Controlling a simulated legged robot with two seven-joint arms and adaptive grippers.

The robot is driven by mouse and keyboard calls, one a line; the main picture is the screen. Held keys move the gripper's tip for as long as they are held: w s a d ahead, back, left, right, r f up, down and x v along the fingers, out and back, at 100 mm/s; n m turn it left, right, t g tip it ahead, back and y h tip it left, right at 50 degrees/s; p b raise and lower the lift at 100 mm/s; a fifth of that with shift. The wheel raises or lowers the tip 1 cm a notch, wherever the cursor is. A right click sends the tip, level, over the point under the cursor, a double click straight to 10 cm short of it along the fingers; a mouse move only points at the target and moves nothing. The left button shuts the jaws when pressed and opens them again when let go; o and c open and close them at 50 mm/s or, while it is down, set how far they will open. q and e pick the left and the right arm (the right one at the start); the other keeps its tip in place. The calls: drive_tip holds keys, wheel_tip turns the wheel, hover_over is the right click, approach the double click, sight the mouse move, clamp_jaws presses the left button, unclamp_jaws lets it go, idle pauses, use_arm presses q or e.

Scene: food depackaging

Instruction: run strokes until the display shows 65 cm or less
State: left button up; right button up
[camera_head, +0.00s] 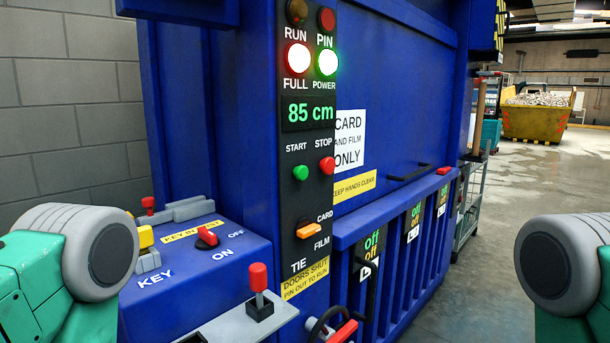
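The display (308,113) on the blue baler's black control panel reads 85 cm in green. Below it are the green START button (300,172) and red STOP button (327,165). The FULL lamp (298,57) glows white with a red rim; the POWER lamp (327,62) glows white-green. The RUN lamp (297,12) and PIN lamp (326,19) look unlit. The orange CARD/FILM selector (309,231) sits between its two labels. A red key switch (207,236) stands between ON and OFF labels. My teal-grey arm parts show at both sides; neither gripper is in view.
A red-topped lever (258,283) stands on a grey shelf at the front. Right of the panel is the blue door with a "card and film only" sign (349,140). A yellow skip (537,118) stands far back right. The floor (490,240) at right is open.

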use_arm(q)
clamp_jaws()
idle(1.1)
